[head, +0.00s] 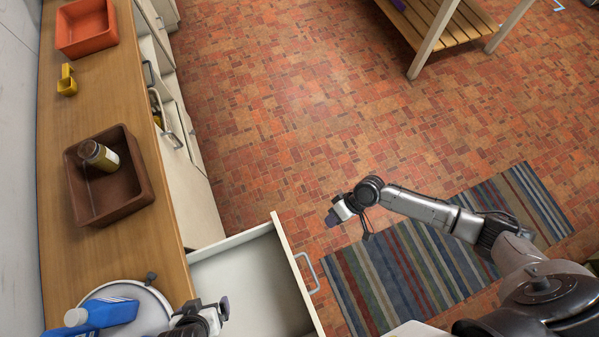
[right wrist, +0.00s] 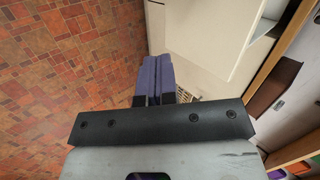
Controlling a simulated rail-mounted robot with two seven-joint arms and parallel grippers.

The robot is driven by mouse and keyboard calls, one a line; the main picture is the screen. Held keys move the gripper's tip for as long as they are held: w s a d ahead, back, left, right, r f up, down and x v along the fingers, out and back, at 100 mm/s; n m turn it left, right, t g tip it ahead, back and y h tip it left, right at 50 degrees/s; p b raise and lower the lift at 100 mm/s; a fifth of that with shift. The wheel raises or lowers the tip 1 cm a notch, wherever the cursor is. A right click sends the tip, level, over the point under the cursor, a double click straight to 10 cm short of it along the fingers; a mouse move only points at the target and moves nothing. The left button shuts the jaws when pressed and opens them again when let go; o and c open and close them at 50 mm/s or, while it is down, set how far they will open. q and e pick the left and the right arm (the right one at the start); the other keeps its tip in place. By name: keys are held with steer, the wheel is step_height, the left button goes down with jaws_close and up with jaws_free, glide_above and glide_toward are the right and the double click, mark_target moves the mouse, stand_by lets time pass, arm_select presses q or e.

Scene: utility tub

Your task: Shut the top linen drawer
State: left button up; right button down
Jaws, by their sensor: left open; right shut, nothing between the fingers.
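The white drawer (head: 250,280) at the bottom middle of the head view is pulled out from under the wooden counter and looks empty. Its front panel carries a grey bar handle (head: 306,273). My right gripper (head: 334,217) is shut and empty, in front of the drawer and to the right of its far front corner, apart from it. In the right wrist view the shut fingers (right wrist: 158,78) lie beside a pale cabinet or drawer surface (right wrist: 208,40); I cannot tell which. My left gripper (head: 212,308) is open near the counter's edge, left of the drawer.
A round tub (head: 150,308) with a blue bottle (head: 110,312) is beside my left gripper. A brown bin (head: 125,200) holding a jar (head: 98,155), a yellow object (head: 67,80) and an orange bin (head: 86,28) stand on the counter (head: 110,105).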

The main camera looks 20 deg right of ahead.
steer(key=w+a+f+m, duration=0.1)
steer(key=a+f, duration=0.1)
steer(key=a, duration=0.4)
steer(key=w+a+f+m+t+y, duration=0.1)
steer(key=a+f, duration=0.2)
steer(key=a, duration=0.3)
steer(key=shift+w+a+f+b, duration=0.25)
steer(key=shift+w+a+b, duration=0.05)
